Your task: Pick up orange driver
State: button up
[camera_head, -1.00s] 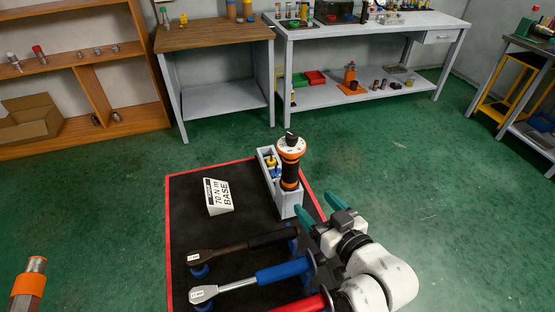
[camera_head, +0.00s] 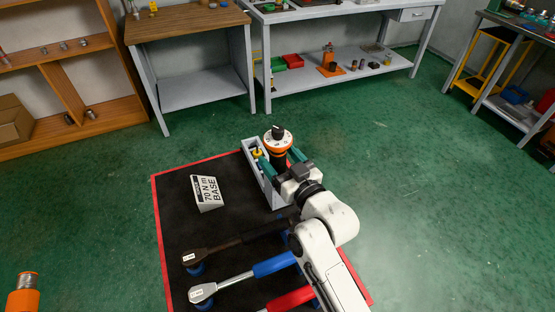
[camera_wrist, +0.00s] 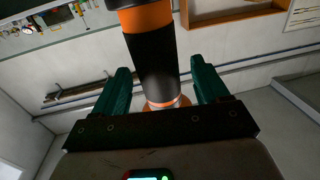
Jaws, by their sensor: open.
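The orange driver (camera_head: 278,138) stands upright in a grey holder at the back right of the black mat. It has a white dial face, an orange ring and a dark body. My gripper (camera_head: 283,164) is open at the driver, with one green finger on each side of its body. In the wrist view the driver (camera_wrist: 155,60) fills the space between the two green fingers of my gripper (camera_wrist: 164,88), with gaps visible on both sides. The lower part of the driver is hidden behind my gripper in the head view.
The grey holder (camera_head: 251,165) also has smaller yellow and blue tools. A 70 N m BASE sign (camera_head: 207,193) stands on the black mat (camera_head: 185,225). Torque wrenches with black, blue (camera_head: 273,264) and red handles lie in front. Free green floor surrounds the mat.

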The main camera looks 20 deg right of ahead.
jog(key=shift+w+a+p, duration=0.2)
jog(key=shift+w+p, duration=0.1)
jog(key=shift+w, duration=1.25)
jog(key=shift+c, duration=0.4)
jog(key=c, duration=1.2)
jog(key=shift+r, duration=0.15)
grip_shut()
jog(key=shift+r, duration=0.1)
notch_tip(320, 180, up, 18)
jog(key=b, duration=0.1)
jog(key=shift+b, duration=0.3)
